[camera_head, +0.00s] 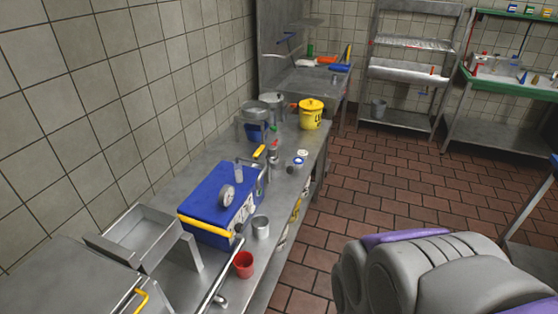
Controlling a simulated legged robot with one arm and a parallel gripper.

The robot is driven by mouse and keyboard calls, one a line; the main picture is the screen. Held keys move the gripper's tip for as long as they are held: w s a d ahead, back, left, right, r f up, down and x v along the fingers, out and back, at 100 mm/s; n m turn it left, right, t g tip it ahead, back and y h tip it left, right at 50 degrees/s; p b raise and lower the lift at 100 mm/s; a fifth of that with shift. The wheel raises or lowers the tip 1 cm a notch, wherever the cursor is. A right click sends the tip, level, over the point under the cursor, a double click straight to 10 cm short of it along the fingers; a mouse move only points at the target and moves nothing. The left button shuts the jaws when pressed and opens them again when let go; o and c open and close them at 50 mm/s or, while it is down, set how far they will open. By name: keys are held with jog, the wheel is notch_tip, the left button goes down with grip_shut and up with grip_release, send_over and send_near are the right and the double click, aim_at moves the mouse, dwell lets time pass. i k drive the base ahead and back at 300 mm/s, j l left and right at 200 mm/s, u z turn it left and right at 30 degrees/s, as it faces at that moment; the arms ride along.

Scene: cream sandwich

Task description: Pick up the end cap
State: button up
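No part is plainly marked as the end cap. A round grey disc with a hub (227,197) stands on edge on or against the blue box-shaped machine (212,192), and it may be the end cap, but I cannot tell. A small blue and white round piece (297,163) lies on the steel counter (287,205) to the right of the machine. My gripper is not in view. A grey and purple rounded part at the lower right looks like my own body.
A red cup (243,265) and a metal cup (261,227) stand on the counter beside the machine. A yellow lidded bucket (312,115) and metal pots (256,122) are farther back. A steel hopper (140,238) is at lower left. The brick floor (375,170) right of the counter is clear.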

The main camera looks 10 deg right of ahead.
aim_at(271, 149)
jog(key=i+l+u, duration=0.2)
jog(key=i+l, duration=0.15)
jog(key=i+l+u, duration=0.25)
jog(key=i+l, duration=0.15)
jog(key=i+l+u, duration=0.2)
jog(key=i+l, duration=0.2)
jog(key=i+l+u, duration=0.2)
jog(key=l, duration=0.4)
jog(key=i, duration=0.1)
